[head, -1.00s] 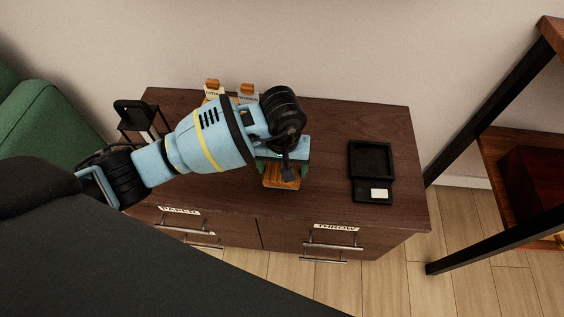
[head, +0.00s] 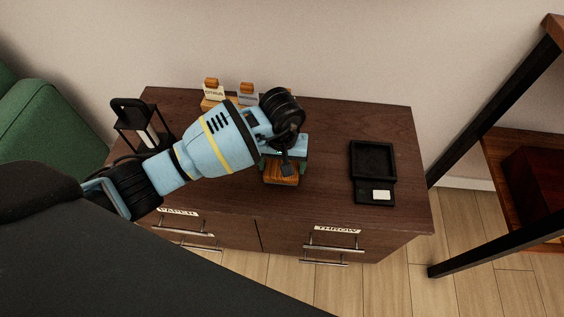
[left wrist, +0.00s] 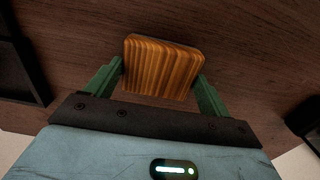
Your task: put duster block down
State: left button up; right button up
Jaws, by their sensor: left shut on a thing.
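The duster block is a wooden block with striped grain, seen in the head view (head: 281,177) below my left gripper and in the left wrist view (left wrist: 162,68) between the green fingers. My left gripper (head: 283,163) is over the middle of the dark wooden cabinet top (head: 325,130). In the left wrist view, my left gripper (left wrist: 163,82) is shut on the block, one finger at each side. The block is low over the cabinet top; I cannot tell whether it touches it. My right gripper is not in view.
A black tray (head: 371,158) with a white patch lies to the right. Two labelled wooden-topped holders (head: 212,91) stand at the back. A black stand (head: 131,117) is at the back left. Drawers labelled PAPER and THROW (head: 337,230) face the front. The cabinet top between block and tray is clear.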

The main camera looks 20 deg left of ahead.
pick_arm(q)
jog(key=shift+f, duration=0.1)
jog(key=shift+f, duration=0.1)
jog(key=o, duration=0.9)
jog(key=shift+o, duration=0.2)
jog(key=shift+r, duration=0.45)
notch_tip(320, 180, up, 12)
jog(key=p, duration=0.2)
jog(key=shift+f, duration=0.25)
